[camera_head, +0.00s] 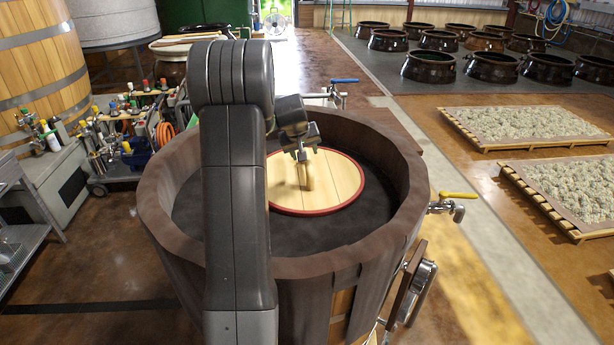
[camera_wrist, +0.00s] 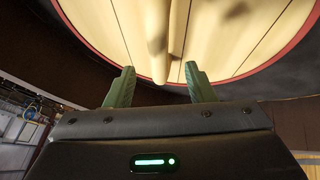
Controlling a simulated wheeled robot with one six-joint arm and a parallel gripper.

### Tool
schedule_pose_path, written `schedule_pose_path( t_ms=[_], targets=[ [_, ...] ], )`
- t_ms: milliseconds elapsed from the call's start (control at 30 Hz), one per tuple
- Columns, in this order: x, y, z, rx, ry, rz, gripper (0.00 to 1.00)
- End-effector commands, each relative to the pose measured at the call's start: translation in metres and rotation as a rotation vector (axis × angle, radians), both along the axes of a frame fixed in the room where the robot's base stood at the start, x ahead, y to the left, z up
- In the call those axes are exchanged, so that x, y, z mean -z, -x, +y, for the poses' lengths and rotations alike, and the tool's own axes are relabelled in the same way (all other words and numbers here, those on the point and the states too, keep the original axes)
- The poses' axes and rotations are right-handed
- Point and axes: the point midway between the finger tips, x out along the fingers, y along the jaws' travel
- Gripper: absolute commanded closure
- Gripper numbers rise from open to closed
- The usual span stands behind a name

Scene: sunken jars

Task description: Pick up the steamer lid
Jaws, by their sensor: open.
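The steamer lid (camera_head: 340,190) is a round disc of pale wooden planks with a red rim. It lies inside a wide dark wooden tub (camera_head: 404,222), on a dark surface. A wooden bar handle crosses its top; its near end (camera_wrist: 160,68) shows in the wrist view, between the lines of my two fingers. My gripper (camera_head: 307,152) is above the lid at the handle. Its green fingers are apart and empty in the wrist view (camera_wrist: 160,88). I cannot tell how far the handle reaches between them. My arm hides the lid's left edge.
The tub's raised wall surrounds the lid. A tap with a yellow lever (camera_head: 456,205) sticks out at its right, and a tap with a blue lever (camera_head: 338,92) stands behind. Drying racks (camera_head: 524,126) and several dark jars (camera_head: 428,66) are farther right.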

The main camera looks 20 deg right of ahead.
Motion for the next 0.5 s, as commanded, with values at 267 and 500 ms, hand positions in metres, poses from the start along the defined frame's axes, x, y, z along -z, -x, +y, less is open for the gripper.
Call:
schedule_pose_path(
  t_ms=[267, 500],
  targets=[
    [0.016, -0.008, -0.006, 0.0, 0.0, 0.001, 0.51],
    [0.04, -0.021, -0.017, 0.001, -0.001, 0.002, 0.51]
  ],
)
